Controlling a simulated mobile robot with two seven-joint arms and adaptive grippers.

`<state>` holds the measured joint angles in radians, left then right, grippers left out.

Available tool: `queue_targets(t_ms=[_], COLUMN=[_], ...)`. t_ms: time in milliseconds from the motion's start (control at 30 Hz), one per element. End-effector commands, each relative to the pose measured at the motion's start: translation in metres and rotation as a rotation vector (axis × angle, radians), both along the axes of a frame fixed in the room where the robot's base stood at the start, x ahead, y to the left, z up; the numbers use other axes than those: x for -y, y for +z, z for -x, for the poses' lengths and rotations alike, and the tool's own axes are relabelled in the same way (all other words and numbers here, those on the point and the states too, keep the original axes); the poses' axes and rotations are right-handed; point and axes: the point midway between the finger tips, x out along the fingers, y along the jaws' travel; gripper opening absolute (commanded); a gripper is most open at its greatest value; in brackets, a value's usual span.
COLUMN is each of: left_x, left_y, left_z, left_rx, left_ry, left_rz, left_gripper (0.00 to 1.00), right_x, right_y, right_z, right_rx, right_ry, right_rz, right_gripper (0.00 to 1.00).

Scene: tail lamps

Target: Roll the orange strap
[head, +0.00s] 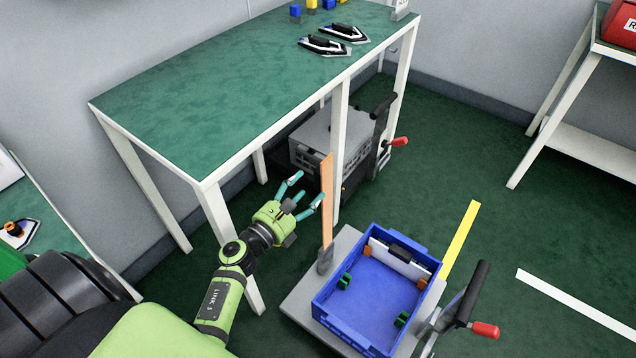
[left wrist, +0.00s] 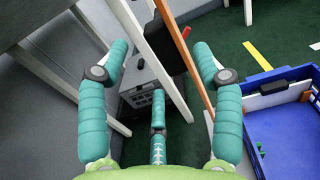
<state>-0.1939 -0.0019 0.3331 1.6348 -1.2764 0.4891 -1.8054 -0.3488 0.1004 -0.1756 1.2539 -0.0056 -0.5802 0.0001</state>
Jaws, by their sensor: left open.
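The orange strap (head: 327,200) shows in the head view as a long, narrow, upright orange band. Its lower end meets a dark holder (head: 325,261) on a grey cart. My left gripper (head: 304,190) is open just left of the strap, in front of the table leg. In the left wrist view the strap (left wrist: 190,66) runs diagonally behind the right finger of my left gripper (left wrist: 160,70). Nothing is between the fingers that I can see them hold, and I cannot tell whether a finger touches the strap. My right gripper is not in view.
A blue crate (head: 318,309) with a white-backed part inside stands on the grey cart (head: 296,304). The green-topped table (head: 220,100) and its white legs are close to my left arm. A grey machine (head: 316,140) stands beneath it. Green floor is free at the right.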

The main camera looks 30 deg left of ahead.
Motion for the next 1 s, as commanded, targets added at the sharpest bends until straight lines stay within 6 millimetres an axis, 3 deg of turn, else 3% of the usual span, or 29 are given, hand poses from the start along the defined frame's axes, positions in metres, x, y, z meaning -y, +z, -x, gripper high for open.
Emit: queue_targets(t_ms=[300,700,767,867,900,1000], left_x=[0.007,0.009,0.009,0.009,0.009,0.009], left_y=[0.001,0.0,0.0,0.0,0.0,0.0], left_z=[-0.047,-0.057,-0.057,-0.057,-0.057,-0.057], left_rx=[-0.001,-0.003,-0.003,-0.003,-0.003,-0.003], left_ry=[0.001,0.001,0.001,0.001,0.001,0.001], left_rz=[0.006,0.008,0.008,0.008,0.009,0.008], left_gripper=[0.66,0.66,0.46,0.06,0.0,0.0], right_x=[0.0,0.0,0.0,0.0,0.0,0.0], right_y=[0.0,0.001,0.001,0.001,0.001,0.0], right_z=[-0.001,-0.001,-0.001,-0.001,-0.001,-0.001], right_rx=[0.005,0.005,0.005,0.005,0.005,0.005], right_ry=[0.001,0.002,0.002,0.002,0.002,0.002], right_rz=[-0.001,0.0,0.0,0.0,0.0,0.0], right_gripper=[0.4,0.4,0.4,0.4,0.4,0.4])
